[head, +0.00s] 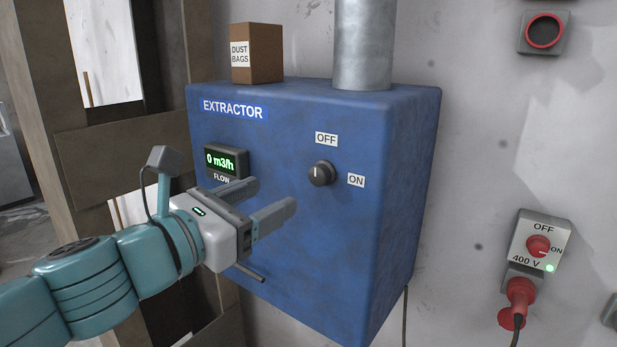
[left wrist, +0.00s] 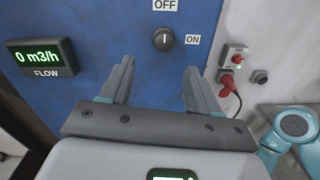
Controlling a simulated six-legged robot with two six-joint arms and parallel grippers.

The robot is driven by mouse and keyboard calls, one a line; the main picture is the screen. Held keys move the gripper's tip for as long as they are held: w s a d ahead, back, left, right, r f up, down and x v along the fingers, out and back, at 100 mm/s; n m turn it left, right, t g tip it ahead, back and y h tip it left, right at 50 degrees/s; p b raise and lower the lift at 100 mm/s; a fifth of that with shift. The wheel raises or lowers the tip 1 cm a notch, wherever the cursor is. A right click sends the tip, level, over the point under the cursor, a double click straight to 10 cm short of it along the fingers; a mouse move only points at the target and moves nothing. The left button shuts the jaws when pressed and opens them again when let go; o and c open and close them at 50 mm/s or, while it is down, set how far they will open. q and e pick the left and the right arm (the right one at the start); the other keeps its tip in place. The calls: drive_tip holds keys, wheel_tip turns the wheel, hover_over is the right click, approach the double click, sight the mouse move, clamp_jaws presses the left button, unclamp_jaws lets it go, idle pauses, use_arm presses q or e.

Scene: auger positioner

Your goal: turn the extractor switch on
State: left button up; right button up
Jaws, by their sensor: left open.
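The extractor (head: 290,240) is a blue box on the wall. Its switch (head: 321,173) is a round dark knob with a white line, with an OFF label (head: 326,139) above and an ON label (head: 356,180) to the right. The line on the knob stands about upright, toward OFF. The flow display (head: 226,161) reads 0 m3/h. My left gripper (head: 277,199) is open and empty, left of and below the knob, apart from it. In the left wrist view the knob (left wrist: 164,39) shows beyond the fingertips, slightly above the gap. My right gripper is not in view.
A 400 V wall switch (head: 538,246) with a lit green lamp and red plug (head: 520,292) is at the right. A dust bags box (head: 257,53) and a metal duct (head: 364,45) stand on top of the extractor. Room in front of the knob is free.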

sight(315, 175)
use_arm(q)
drive_tip(key=w+d, duration=0.3)
drive_tip(key=d, duration=0.1)
drive_tip(key=shift+w+d+r, duration=0.2)
drive_tip(key=shift+w+d, duration=0.2)
drive_tip(key=w, duration=0.1)
drive_tip(key=w+d, duration=0.1)
drive_tip(key=w+p, duration=0.1)
drive_tip(key=shift+w+d+f, duration=0.2)
drive_tip(key=shift+w+d, duration=0.15)
drive_tip(key=shift+w, duration=0.05)
drive_tip(key=shift+d, duration=0.25)
drive_tip(key=shift+d+r, duration=0.1)
drive_tip(key=shift+r, duration=0.05)
drive_tip(key=shift+w+a, duration=0.2)
drive_tip(key=shift+c, duration=0.9)
drive_tip(key=shift+d, duration=0.1)
drive_tip(key=c, duration=0.5)
drive_tip(key=shift+s, duration=0.15)
drive_tip(key=c, duration=0.3)
